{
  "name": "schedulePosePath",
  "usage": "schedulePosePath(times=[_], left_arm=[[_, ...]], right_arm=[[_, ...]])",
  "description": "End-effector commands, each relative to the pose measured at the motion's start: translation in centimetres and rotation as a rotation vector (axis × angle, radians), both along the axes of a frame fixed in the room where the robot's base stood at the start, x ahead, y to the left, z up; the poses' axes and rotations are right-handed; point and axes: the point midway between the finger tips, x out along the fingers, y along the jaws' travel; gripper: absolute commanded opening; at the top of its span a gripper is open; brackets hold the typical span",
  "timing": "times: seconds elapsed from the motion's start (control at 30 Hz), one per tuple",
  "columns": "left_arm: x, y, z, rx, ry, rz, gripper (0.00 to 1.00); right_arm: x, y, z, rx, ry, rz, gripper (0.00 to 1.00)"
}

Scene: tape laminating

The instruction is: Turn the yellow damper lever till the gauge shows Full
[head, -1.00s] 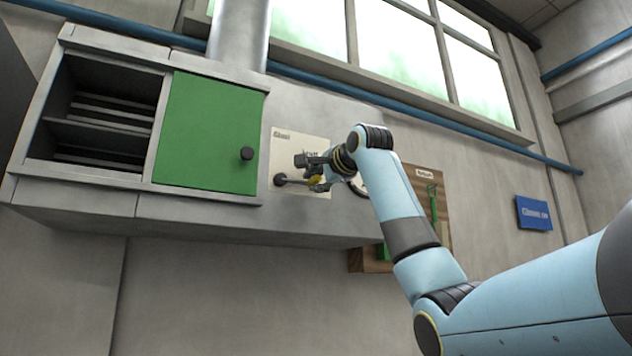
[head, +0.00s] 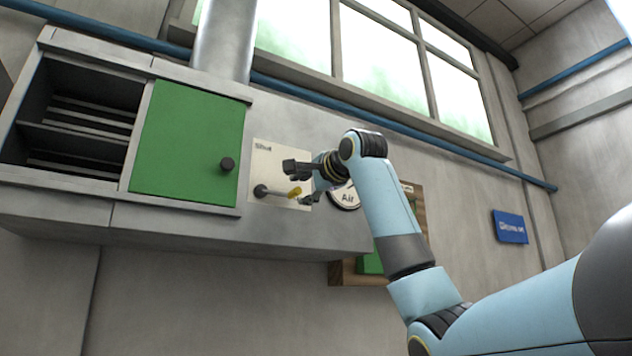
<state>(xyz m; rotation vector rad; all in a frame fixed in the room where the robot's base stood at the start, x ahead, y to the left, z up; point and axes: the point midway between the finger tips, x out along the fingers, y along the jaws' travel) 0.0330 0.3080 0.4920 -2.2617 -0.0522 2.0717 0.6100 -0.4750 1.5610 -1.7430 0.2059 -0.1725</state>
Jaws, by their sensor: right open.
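The yellow damper lever (head: 294,193) sticks out to the right, roughly level, from a dark pivot (head: 261,191) on a cream plate (head: 268,160). The plate is marked "Shut" at its upper left; its other markings are hidden by my gripper. A round white gauge (head: 347,198) marked "Air" is right of the plate, partly behind my right arm. I cannot read its needle. My right gripper (head: 299,184) is open at the lever's yellow end, one finger above and one at its lower right. Contact is not clear. My left gripper is not in view.
A green door (head: 187,138) with a dark knob (head: 227,164) is left of the plate, beside an open shelved compartment (head: 75,120). A wooden board (head: 345,272) is partly behind my right arm. A blue sign (head: 510,227) hangs farther right.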

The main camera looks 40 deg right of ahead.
Motion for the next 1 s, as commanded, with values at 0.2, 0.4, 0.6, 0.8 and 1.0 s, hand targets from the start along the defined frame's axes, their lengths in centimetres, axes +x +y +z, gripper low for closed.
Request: schedulePosePath(times=[0.2,0.4,0.6,0.8,1.0], left_arm=[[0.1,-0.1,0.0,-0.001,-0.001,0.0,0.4],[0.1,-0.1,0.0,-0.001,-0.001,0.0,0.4],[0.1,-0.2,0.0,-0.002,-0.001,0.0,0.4],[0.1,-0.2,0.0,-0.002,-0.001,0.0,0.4],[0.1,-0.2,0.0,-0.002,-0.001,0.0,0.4]], right_arm=[[-4.8,1.1,-0.1,-0.004,0.002,-0.002,0.42],[-7.4,1.7,-0.1,-0.001,0.004,-0.002,0.42],[-8.0,1.9,-0.2,0.001,0.005,0.0,0.42],[-7.9,1.9,-0.2,0.001,0.005,0.0,0.42],[-7.9,1.9,-0.2,0.001,0.005,0.0,0.42]])
